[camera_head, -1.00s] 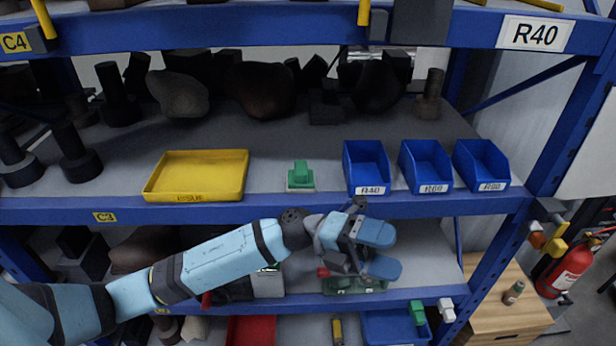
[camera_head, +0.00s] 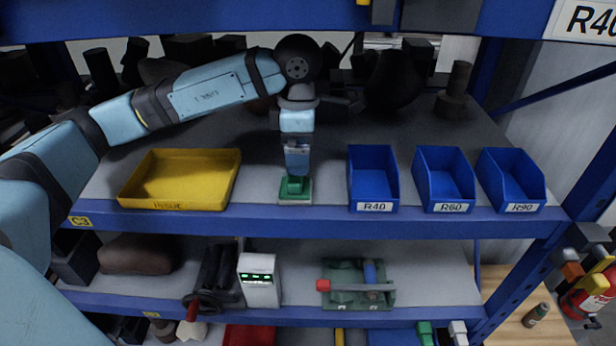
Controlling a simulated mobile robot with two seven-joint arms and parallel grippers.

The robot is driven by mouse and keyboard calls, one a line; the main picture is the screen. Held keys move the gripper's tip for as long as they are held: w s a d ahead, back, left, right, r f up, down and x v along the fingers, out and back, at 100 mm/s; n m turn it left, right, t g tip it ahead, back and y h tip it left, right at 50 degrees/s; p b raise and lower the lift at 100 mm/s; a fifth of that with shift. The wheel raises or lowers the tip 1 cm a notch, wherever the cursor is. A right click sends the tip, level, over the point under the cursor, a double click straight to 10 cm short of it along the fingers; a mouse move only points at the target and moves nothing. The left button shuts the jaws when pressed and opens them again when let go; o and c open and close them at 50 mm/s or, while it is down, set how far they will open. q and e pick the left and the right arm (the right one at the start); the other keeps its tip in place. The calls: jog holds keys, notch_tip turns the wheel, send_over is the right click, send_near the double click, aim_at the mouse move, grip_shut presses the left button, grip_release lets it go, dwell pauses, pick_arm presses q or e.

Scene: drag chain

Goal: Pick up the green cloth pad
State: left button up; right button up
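The green cloth pad (camera_head: 295,191) sits on the middle shelf near its front edge, between the yellow tray and the blue bins. It has a flat base and a raised block on top. My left gripper (camera_head: 297,172) points straight down directly over the pad, its fingertips at or just above the raised block. The fingers line up one behind the other from here, so I cannot tell whether they are apart or touch the block. The pad appears to rest on the shelf. My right gripper is not in view.
A yellow tray (camera_head: 126,194) stands left of the pad. Blue bins marked R40 (camera_head: 374,199), R60 (camera_head: 446,202) and R90 (camera_head: 519,202) stand to the right. Dark parts crowd the back of the shelf. A lower shelf holds a white box (camera_head: 259,286) and a green fixture (camera_head: 345,296).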

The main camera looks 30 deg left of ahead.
aim_at(295, 180)
pick_arm(q)
jog(key=shift+s+f, duration=0.25)
jog(key=shift+f, duration=0.1)
jog(key=shift+s+f+p, duration=0.45)
jog(key=shift+s+f, duration=0.05)
jog(key=shift+s, duration=0.35)
jog(key=f, duration=0.2)
jog(key=f+p, duration=0.1)
jog(key=f, duration=0.1)
jog(key=shift+w, duration=0.25)
jog(key=shift+f, duration=0.4)
jog(key=shift+s, duration=0.1)
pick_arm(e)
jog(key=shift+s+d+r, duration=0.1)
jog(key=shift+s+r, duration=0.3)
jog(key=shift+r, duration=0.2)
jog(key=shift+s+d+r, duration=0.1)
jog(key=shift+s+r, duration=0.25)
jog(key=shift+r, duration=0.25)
pick_arm(q)
jog(key=shift+c, duration=0.2)
jog(key=c, duration=1)
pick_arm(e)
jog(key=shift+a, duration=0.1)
